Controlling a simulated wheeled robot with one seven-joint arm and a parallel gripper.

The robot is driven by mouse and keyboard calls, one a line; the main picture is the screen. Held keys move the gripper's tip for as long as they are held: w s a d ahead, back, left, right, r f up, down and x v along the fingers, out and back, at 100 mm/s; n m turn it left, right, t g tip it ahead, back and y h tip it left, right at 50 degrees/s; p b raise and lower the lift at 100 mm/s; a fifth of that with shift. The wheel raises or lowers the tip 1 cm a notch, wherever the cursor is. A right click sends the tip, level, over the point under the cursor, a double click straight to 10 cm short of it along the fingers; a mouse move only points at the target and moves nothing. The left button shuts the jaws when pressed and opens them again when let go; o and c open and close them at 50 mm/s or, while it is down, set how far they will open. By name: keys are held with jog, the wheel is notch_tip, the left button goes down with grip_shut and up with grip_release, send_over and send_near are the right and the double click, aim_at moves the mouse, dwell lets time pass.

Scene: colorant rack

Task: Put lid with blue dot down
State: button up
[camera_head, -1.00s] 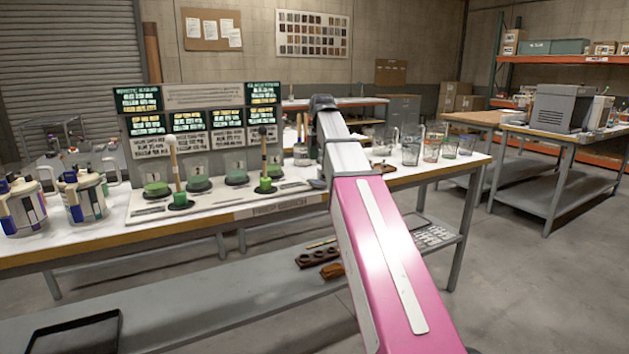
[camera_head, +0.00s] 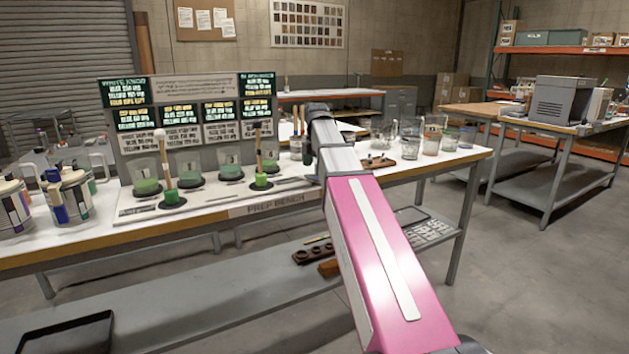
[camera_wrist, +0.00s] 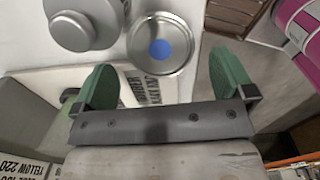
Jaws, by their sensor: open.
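The lid with the blue dot (camera_wrist: 160,48) shows in the wrist view as a round silver disc. It appears to lie on a white surface, close to its edge. My gripper (camera_wrist: 162,72) is open, with its two green fingers spread wide. The lid is just beyond the fingertips and roughly centred between them, and neither finger appears to touch it. In the head view my pink and grey arm reaches over the prep bench (camera_head: 285,207); my gripper and the lid are hidden there.
A second silver lid (camera_wrist: 80,25) with a raised knob is left of the dotted one. A wooden slatted piece (camera_wrist: 236,14) is at upper right. On the bench are green-filled beakers (camera_head: 146,178), brushes, paint cans (camera_head: 70,195) and clear beakers (camera_head: 410,140) at the right.

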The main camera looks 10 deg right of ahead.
aim_at(315, 177)
notch_tip(315, 177, down, 4)
jog(key=shift+a+f, duration=0.15)
jog(key=c, duration=0.8)
jog(key=shift+r, duration=0.2)
